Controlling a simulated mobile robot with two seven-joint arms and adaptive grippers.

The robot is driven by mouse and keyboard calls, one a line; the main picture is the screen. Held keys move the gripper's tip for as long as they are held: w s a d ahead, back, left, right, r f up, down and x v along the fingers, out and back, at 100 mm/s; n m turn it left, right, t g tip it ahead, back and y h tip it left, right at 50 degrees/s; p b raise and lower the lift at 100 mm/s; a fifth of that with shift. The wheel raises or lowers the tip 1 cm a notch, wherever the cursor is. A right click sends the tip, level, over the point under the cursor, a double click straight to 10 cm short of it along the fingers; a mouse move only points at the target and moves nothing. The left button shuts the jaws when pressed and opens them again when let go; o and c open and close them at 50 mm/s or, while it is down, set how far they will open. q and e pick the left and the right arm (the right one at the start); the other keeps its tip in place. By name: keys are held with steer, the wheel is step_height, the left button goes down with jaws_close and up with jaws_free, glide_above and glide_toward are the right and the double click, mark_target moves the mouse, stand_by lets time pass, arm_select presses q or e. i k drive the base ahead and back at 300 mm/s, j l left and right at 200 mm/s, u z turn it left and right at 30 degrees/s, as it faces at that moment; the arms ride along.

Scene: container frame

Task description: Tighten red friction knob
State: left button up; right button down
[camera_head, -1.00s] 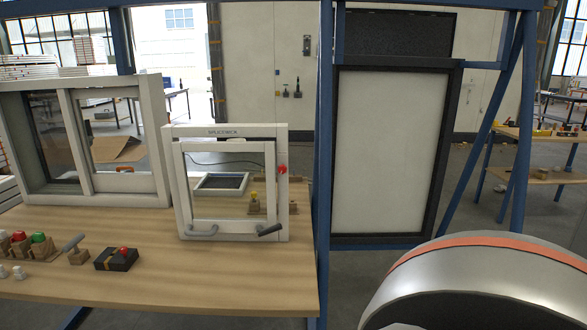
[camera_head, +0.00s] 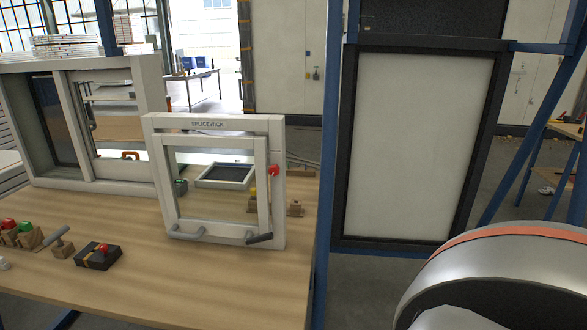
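The red friction knob (camera_head: 274,170) sits on the right side post of a small white window frame (camera_head: 155,185) that stands upright on the wooden table. A dark handle (camera_head: 259,239) and a grey handle (camera_head: 187,234) are at the bottom of its sash. Another red knob (camera_head: 103,248) sits on a black block at the table's front left. A large silver and orange rounded part of my own arm fills the lower right corner. Neither gripper's fingers show in view.
The wooden table (camera_head: 140,290) has bare room in front of the small frame. A larger white sliding window (camera_head: 110,185) stands at the back left. A blue post (camera_head: 329,200) rises at the table's right edge, beside a black-framed white panel (camera_head: 400,150). Several small knob blocks lie at left.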

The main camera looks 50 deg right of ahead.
mark_target(274, 171)
steer(key=l, duration=1.95)
steer(key=i, duration=0.05)
